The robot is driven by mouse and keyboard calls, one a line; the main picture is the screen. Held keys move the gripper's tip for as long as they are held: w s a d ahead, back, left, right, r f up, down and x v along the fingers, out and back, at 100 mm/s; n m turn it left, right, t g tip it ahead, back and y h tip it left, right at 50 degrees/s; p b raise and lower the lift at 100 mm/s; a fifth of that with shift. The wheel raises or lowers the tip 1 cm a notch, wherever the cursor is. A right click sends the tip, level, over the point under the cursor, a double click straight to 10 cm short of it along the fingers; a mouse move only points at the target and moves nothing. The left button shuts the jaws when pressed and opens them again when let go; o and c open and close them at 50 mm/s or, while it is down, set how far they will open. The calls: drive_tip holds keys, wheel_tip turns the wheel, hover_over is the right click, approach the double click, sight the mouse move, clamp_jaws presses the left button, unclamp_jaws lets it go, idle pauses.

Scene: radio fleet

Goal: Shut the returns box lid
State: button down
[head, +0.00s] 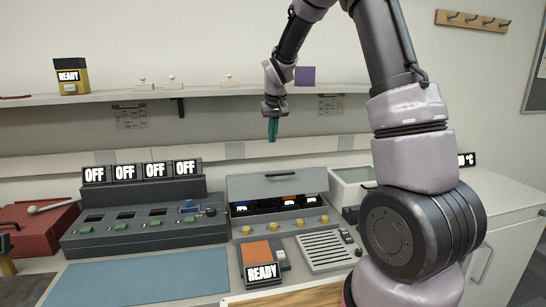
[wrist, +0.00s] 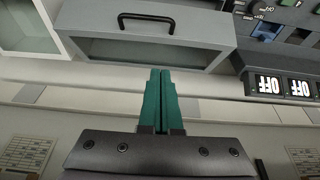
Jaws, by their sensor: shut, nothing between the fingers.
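No box carries a readable returns label, so I cannot tell for sure which one is the returns box. A white open-topped box (head: 352,190) stands at the right of the bench, partly hidden by my arm; it also shows in the wrist view (wrist: 52,47). Left of it, a grey unit (head: 275,187) has a raised front panel with a black handle; the panel also shows in the wrist view (wrist: 190,28). My gripper (head: 272,139) has its teal fingers together and empty, pointing down above the grey unit, apart from it. It also shows in the wrist view (wrist: 161,73).
A red case (head: 42,232) sits at the far left with a grey-handled item on it. A dark charger bank (head: 140,222) with several OFF displays stands beside it. A blue mat (head: 140,277) lies in front. A shelf (head: 205,93) runs behind my gripper.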

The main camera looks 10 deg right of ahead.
hover_over(277, 183)
drive_tip(key=w+a, duration=0.2)
drive_tip(key=f, duration=0.9)
drive_tip(key=shift+w+d+f, duration=0.1)
drive_tip(key=shift+w+f, duration=0.05)
drive_tip(key=shift+w, duration=0.05)
drive_tip(key=shift+s+f, duration=0.25)
drive_tip(key=shift+s, duration=0.35)
drive_tip(key=shift+s+f, duration=0.2)
drive_tip(key=shift+s, duration=0.35)
drive_tip(key=shift+s+f, duration=0.45)
drive_tip(key=shift+s, duration=0.1)
drive_tip(key=shift+s+f, duration=0.1)
